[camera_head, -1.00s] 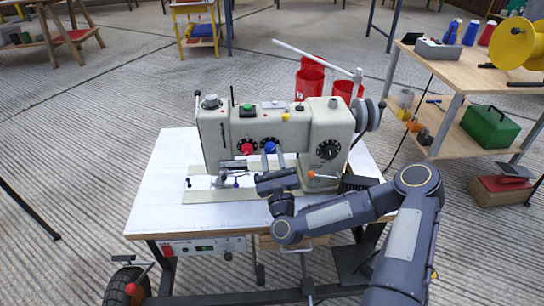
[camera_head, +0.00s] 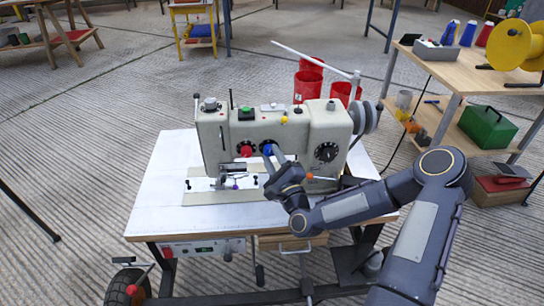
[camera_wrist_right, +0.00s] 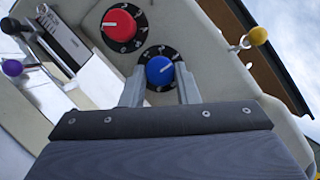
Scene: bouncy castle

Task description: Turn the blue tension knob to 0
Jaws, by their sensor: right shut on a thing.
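The blue tension knob (camera_head: 268,149) sits on the front of the cream sewing machine (camera_head: 319,123), on a black numbered dial, just right of a red knob (camera_head: 246,150). In the right wrist view the blue knob (camera_wrist_right: 159,70) has a white pointer line and lies between the fingers of my right gripper (camera_wrist_right: 160,82). The fingers are shut on the blue knob, one on each side. In the head view my right gripper (camera_head: 277,155) reaches up to the knob from the lower right. The dial's numbers are partly covered and hard to read. My left gripper is out of view.
The machine stands on a white worktable (camera_head: 160,190). A black dial (camera_head: 326,152) is right of the knobs. A shelf with a green box (camera_head: 488,127) stands at the right.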

